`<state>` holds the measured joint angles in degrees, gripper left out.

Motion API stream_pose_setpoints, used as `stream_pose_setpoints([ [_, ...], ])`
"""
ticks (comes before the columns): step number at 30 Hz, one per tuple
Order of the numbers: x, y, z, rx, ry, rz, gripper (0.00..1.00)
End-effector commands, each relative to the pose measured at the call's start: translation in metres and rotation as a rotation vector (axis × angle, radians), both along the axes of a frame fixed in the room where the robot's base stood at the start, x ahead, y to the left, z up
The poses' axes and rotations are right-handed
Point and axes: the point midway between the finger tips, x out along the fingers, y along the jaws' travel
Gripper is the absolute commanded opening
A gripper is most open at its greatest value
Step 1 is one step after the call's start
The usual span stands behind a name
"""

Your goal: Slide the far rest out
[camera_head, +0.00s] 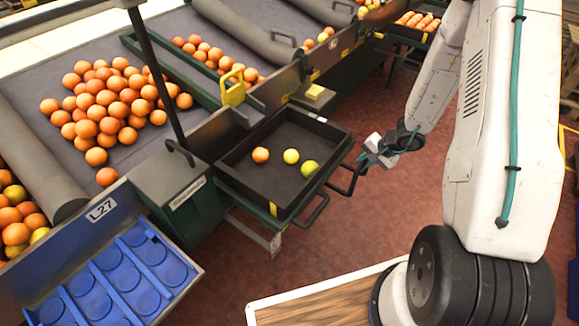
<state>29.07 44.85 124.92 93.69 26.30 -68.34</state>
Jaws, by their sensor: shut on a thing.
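A black tray (233,180) holds an orange and two yellowish fruits beside the sorting line. Two dark loop handles stick out at its right side: the near rest's handle (318,212) and the far rest's handle (350,186). My gripper (366,160) is at the outer end of the far handle, shut on it. The fingers are small in this view, and the exact contact is hard to see. Most of both rests is hidden under the tray.
A blue crate with round cups (120,275) stands at the lower left. A dark green box (185,200) and a yellow latch (233,90) border the tray. A wooden-topped surface (320,300) lies in front. Red floor (370,220) is clear right of the tray.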

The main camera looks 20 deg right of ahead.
Motion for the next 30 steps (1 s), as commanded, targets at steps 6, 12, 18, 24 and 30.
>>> stream_pose_setpoints([
  [6,-0.010,-0.008,0.000,-0.001,0.002,-0.002,0.00],
  [12,-0.017,-0.014,0.000,-0.001,0.001,-0.004,0.00],
  [18,-0.025,-0.021,0.000,-0.001,0.001,-0.004,0.00],
  [24,-0.033,-0.027,0.000,-0.001,0.000,-0.003,0.00],
  [30,-0.040,-0.033,0.001,-0.001,0.000,-0.003,0.00],
])
